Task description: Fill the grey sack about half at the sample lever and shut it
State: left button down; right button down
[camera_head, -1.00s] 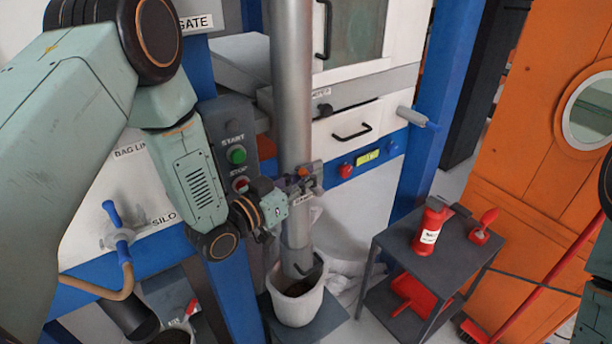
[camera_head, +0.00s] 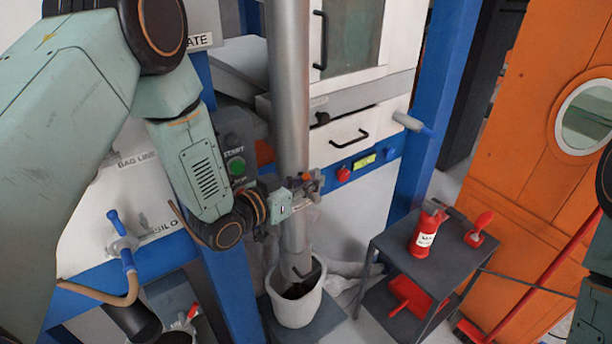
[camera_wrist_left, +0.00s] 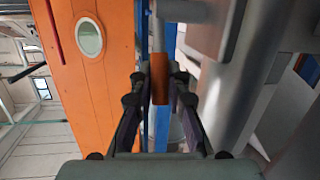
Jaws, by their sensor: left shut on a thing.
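My left gripper (camera_head: 300,192) is at the side of the vertical grey pipe (camera_head: 290,100), at a small fitting with an orange part. In the left wrist view its fingers (camera_wrist_left: 160,88) are shut on an orange-brown lever handle (camera_wrist_left: 160,70). A label at the fitting is too small to read. I cannot make out a grey sack for certain; pale crumpled cloth (camera_head: 345,272) lies behind the bucket. My right gripper is out of view; only part of that arm shows at the right edge.
A dark two-level stand (camera_head: 450,265) holds a red bottle (camera_head: 425,235) and a red scoop (camera_head: 478,228), with a red dustpan (camera_head: 408,295) below. A green START button (camera_head: 237,166) sits beside my forearm. Blue posts (camera_head: 432,110) flank the machine.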

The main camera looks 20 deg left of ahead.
pick_arm(q)
jog(key=shift+f, duration=0.1)
jog(key=c, duration=1.3)
grip_release()
jog(key=v, duration=1.2)
jog(key=shift+r, duration=0.2)
jog(key=shift+d, duration=0.1)
